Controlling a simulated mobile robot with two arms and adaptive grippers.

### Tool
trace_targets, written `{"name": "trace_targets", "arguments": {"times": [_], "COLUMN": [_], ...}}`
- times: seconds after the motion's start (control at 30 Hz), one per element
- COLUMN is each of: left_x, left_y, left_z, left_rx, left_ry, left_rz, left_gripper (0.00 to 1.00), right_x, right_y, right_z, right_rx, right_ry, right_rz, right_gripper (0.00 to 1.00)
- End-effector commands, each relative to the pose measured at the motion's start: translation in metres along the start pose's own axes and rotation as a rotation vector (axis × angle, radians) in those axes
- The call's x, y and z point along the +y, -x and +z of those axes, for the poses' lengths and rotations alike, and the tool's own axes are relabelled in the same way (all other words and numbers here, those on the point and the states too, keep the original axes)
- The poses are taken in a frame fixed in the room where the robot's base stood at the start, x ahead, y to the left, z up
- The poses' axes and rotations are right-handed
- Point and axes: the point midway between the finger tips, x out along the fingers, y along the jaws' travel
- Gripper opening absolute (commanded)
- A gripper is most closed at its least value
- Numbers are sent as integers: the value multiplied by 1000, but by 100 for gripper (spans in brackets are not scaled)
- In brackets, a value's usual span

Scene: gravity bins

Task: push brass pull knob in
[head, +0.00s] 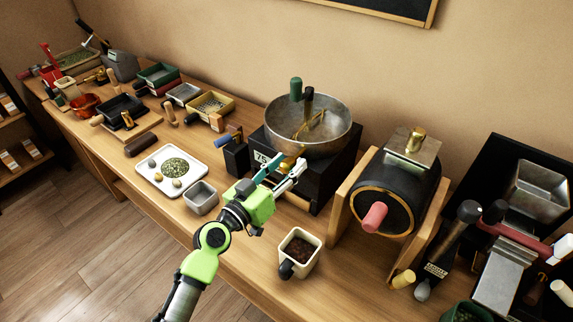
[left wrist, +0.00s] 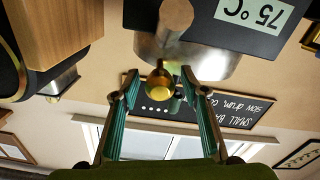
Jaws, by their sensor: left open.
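In the head view a bit of brass (head: 287,163) shows at the front of the black box under the metal pan, partly hidden by my gripper. My right gripper is not in view.
The metal pan (head: 308,128) sits on the black box (head: 322,184). A black drum (head: 392,196) with a pink handle stands right. A cup of dark grains (head: 300,252), a grey tin (head: 201,198) and a white tray (head: 150,184) are near the arm.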

Motion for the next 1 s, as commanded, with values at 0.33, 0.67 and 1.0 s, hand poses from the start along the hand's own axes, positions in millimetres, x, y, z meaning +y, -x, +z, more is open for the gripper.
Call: {"name": "trace_targets", "arguments": {"times": [0.33,0.67,1.0], "left_x": [0,0,0], "left_y": [0,-36,-39], "left_z": [0,0,-2], "left_rx": [0,3,3], "left_ry": [0,0,-1], "left_rz": [0,1,0], "left_gripper": [0,0,26], "right_x": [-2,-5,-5], "right_y": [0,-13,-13], "right_z": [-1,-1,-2], "right_rx": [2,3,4], "right_ry": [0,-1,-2], "right_rz": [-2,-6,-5], "right_gripper": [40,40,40]}}
